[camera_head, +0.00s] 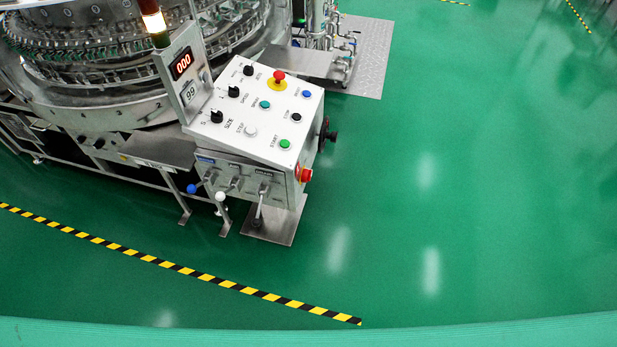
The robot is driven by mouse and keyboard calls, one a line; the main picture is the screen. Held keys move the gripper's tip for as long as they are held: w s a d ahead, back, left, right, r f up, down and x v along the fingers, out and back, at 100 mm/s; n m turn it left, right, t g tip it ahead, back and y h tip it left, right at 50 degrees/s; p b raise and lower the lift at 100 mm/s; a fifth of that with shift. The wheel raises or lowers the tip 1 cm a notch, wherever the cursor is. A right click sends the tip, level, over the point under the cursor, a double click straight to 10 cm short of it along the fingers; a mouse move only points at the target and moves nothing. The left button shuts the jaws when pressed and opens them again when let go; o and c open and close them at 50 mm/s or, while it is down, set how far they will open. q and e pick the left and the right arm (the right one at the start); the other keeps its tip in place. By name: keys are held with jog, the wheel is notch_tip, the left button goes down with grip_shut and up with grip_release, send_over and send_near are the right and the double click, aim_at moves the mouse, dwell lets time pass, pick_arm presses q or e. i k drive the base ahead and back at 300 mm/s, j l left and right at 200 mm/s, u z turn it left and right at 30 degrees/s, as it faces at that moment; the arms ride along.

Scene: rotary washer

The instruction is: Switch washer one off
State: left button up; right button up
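The washer (90,50) is a large round metal machine at the upper left. Its grey control panel (262,112) faces up with labelled knobs and buttons. A red mushroom button on a yellow base (278,78) is near the panel's top. A green start button (285,144), a black button (296,117), a blue button (307,93), a teal button (265,104) and a white button (251,131) show too. A red switch (305,174) sits on the panel box's right side. The display (182,64) reads 000 in red. Neither of my grippers is in view.
A black handwheel (327,134) sticks out from the box's right side. Levers with blue and white knobs (220,196) stick out in front. Yellow-black floor tape (180,268) runs before the machine. The green floor (480,180) to the right is clear.

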aim_at(306, 176)
jog(key=i+l+u, duration=0.1)
jog(key=u, duration=0.4)
jog(key=l+u, duration=0.15)
jog(key=u, duration=0.3)
jog(key=i+l+u, duration=0.1)
jog(key=u, duration=0.4)
jog(key=l+u, duration=0.2)
jog(key=l, duration=0.3)
jog(key=l+u, duration=0.15)
jog(key=l, duration=0.3)
jog(key=k+l+u, duration=0.2)
jog(key=l, duration=0.25)
jog(key=l+u, duration=0.15)
jog(key=l, duration=0.35)
jog(key=k+l+u, duration=0.2)
jog(key=l, duration=0.25)
jog(key=l+u, duration=0.15)
jog(key=l, duration=0.3)
